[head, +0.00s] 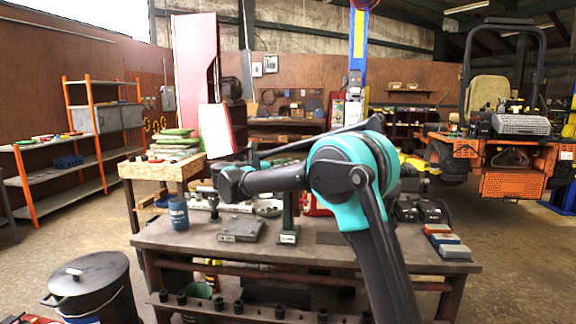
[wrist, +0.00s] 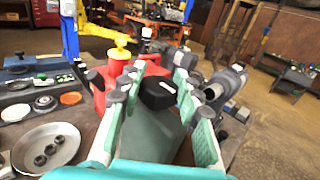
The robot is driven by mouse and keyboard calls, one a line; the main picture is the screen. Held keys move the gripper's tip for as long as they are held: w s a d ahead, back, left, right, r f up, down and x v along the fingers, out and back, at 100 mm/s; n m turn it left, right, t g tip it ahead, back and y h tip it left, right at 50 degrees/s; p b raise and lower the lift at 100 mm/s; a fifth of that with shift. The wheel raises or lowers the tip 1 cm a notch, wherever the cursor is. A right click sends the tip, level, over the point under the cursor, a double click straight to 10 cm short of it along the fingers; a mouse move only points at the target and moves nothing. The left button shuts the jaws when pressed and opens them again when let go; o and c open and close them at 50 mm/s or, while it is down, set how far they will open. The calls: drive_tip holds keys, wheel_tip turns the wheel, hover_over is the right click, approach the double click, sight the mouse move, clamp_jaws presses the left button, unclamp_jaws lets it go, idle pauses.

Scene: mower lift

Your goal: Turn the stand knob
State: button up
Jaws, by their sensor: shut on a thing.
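In the wrist view, the two teal fingers of my gripper (wrist: 160,76) with dark pads reach forward on both sides of a black knob (wrist: 157,94) with a small white mark. My gripper is shut on this knob. Below the knob, the grey-green body of the stand (wrist: 150,132) shows between the fingers. In the head view, the green stand (head: 288,228) stands upright on the workbench (head: 185,240). My arm crosses in front of its top, and the knob and fingertips cannot be made out there.
A metal dish (wrist: 48,148) with several dark nuts lies at the left. In the head view, a blue cup (head: 178,214) and a grey block (head: 241,228) sit left of the stand.

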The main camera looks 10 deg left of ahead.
idle(0.4)
drive_tip(key=o, duration=1.2)
drive_tip(key=v, duration=1.2)
drive_tip(key=shift+w, duration=0.15)
